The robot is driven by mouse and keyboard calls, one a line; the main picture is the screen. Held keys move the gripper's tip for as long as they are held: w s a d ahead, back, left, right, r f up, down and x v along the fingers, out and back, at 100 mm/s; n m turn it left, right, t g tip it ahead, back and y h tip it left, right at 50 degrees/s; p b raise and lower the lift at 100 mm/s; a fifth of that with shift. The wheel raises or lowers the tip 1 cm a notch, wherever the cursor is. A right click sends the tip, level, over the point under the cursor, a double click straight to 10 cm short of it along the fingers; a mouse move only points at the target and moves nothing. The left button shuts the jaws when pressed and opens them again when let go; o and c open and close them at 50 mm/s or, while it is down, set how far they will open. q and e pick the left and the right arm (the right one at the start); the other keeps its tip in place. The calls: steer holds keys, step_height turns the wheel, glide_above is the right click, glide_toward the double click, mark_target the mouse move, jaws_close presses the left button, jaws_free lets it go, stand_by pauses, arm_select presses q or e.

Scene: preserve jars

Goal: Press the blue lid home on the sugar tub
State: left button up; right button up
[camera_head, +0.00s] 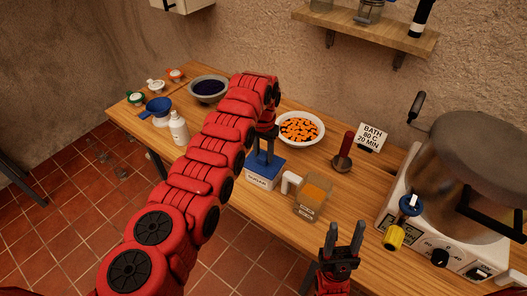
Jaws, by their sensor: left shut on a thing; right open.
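The sugar tub (261,184) is white with a dark label and stands near the table's front edge, left of the glass measuring jug. The blue lid (268,172) lies over the tub's top; I cannot tell whether its rim is fully seated. My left gripper (265,153) points down from above, shut on the blue lid, with its dark fingers at the lid's middle. My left arm hides the area behind and left of it. My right gripper (343,238) is open and empty, low in the view in front of the table.
A bowl of orange pieces (300,128) and a red-handled tool (343,156) are behind. A large cooker (455,180) fills the right. A white bottle (179,127), blue funnel (158,107) and dark bowl (208,88) stand left.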

arm_select(q)
steer(key=shift+s+f, duration=0.1)
steer(key=shift+f, duration=0.2)
steer(key=o, duration=1.2)
steer(key=shift+r, duration=0.1)
step_height(320, 180, up, 8)
steer(key=b, duration=0.3)
steer(key=shift+r, duration=0.25)
step_height(320, 180, up, 9)
steer(key=p, duration=0.7)
steer(key=shift+f, duration=0.15)
